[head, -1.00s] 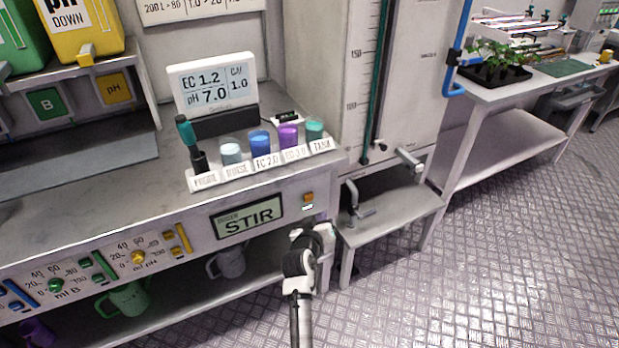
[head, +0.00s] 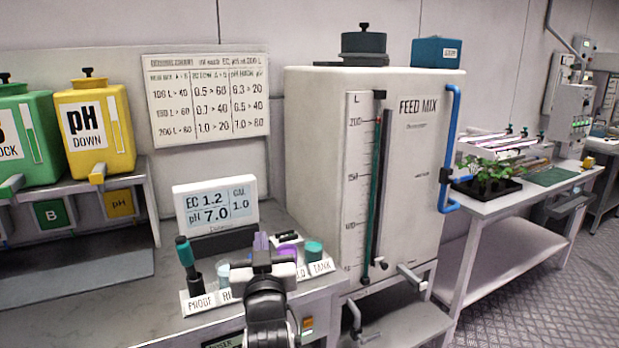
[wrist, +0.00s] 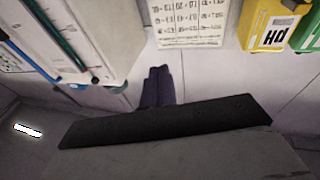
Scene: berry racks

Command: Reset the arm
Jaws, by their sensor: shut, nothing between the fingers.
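My gripper (head: 262,247) is at the bottom middle of the head view, raised in front of the row of cups on the bench. It hides some of the cups and their labels. In the wrist view its two dark fingers (wrist: 157,86) lie together, with nothing visible between them. They appear against the pale wall, apart from the wall chart (wrist: 190,22).
The meter display (head: 215,203), a dark-green-handled probe (head: 187,252) and a teal cup (head: 313,250) stand close by. The feed mix tank (head: 415,170) is to the right. A dark bar (wrist: 165,121) crosses the wrist view; I cannot tell what it is.

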